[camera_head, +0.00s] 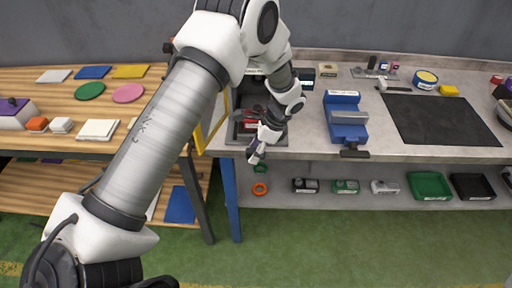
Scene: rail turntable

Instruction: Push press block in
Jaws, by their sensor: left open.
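My left gripper (255,156) hangs at the front edge of the grey workbench (315,143), pointing down, small in view. Just behind it, a dark tray-like fixture (240,137) with red parts (250,116) stands on the bench. My left arm and wrist cover much of this fixture. I cannot tell which part is the press block or how far in it sits. I see nothing held in the gripper, and whether it touches the fixture is unclear. My right gripper is not in view.
A blue vise (345,115) stands right of the fixture, beside a black mat (440,120). A yellow frame (212,122) stands at the bench's left end, near a wooden table (40,82). Below, a shelf (300,202) holds small items and a green bin (429,185).

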